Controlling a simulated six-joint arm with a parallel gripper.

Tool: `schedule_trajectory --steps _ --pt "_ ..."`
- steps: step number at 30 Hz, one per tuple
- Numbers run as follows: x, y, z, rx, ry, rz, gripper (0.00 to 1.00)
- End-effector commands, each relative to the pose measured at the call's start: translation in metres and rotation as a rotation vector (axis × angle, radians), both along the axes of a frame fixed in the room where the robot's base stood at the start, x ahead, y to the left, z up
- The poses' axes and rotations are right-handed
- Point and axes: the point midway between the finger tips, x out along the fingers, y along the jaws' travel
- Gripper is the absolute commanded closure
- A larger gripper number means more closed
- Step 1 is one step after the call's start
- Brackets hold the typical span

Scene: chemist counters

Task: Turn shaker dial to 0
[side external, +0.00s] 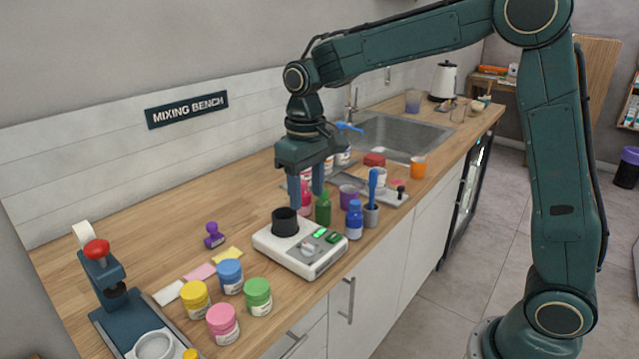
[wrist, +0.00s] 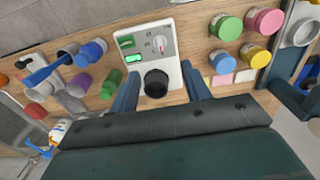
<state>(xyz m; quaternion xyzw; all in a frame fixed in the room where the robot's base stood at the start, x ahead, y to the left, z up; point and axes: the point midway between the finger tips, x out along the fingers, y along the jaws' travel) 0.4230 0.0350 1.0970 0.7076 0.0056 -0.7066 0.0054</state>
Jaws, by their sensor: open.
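The shaker (side external: 300,247) is a white box with a black round cup holder (side external: 285,222) on top, standing near the front of the wooden counter. Its panel has a dial (side external: 308,247) and green lit parts (side external: 332,237). In the wrist view, the dial (wrist: 160,42) is a light knob with a small red mark by it, and the black holder (wrist: 155,83) lies nearer to me. The dial's numbers are too small to read. My gripper (side external: 306,192) points down above and behind the shaker, fingers apart and empty. In the wrist view its fingers (wrist: 160,92) flank the holder without touching the dial.
A purple stamp (side external: 213,236) stands behind left. Bare counter lies at the back left.

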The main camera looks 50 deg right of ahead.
Motion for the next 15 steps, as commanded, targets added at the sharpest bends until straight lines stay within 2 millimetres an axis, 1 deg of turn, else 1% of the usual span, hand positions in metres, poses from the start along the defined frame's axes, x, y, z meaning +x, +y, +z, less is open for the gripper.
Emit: schedule_trajectory --steps 1,3,6,15 --pt "0.0 0.0 0.006 0.0 -0.002 0.0 0.53" --pt "0.0 0.0 0.012 0.0 -0.002 0.0 0.53" --pt "0.0 0.0 0.017 0.0 -0.001 0.0 0.53" --pt "0.0 0.0 0.019 0.0 0.0 0.0 0.53"
